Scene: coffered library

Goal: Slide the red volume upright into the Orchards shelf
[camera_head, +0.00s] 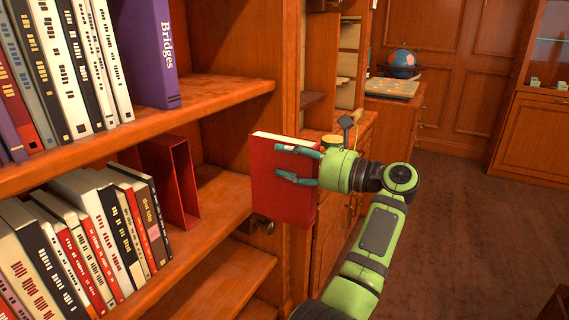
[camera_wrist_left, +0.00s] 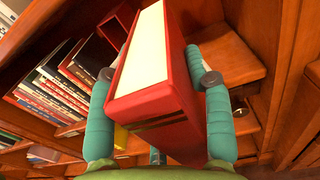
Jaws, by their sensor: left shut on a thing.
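The red volume (camera_head: 268,195) is held roughly upright in the head view, its pale page edge on top. It is in front of the bookcase's right upright, outside the shelves. My left gripper (camera_head: 280,161) is shut on it. In the left wrist view the teal fingers (camera_wrist_left: 158,77) lie on both sides of the red volume (camera_wrist_left: 155,103). No Orchards label is readable. The lower shelf (camera_head: 222,196) has a bare stretch right of an upright red holder (camera_head: 183,180) and a row of books (camera_head: 110,222). My right gripper is not in view.
The upper shelf (camera_head: 215,95) holds several books, ending with a purple one marked Bridges (camera_head: 150,50). Its board overhangs the lower row. A cabinet (camera_head: 400,115) with a globe (camera_head: 402,63) stands behind.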

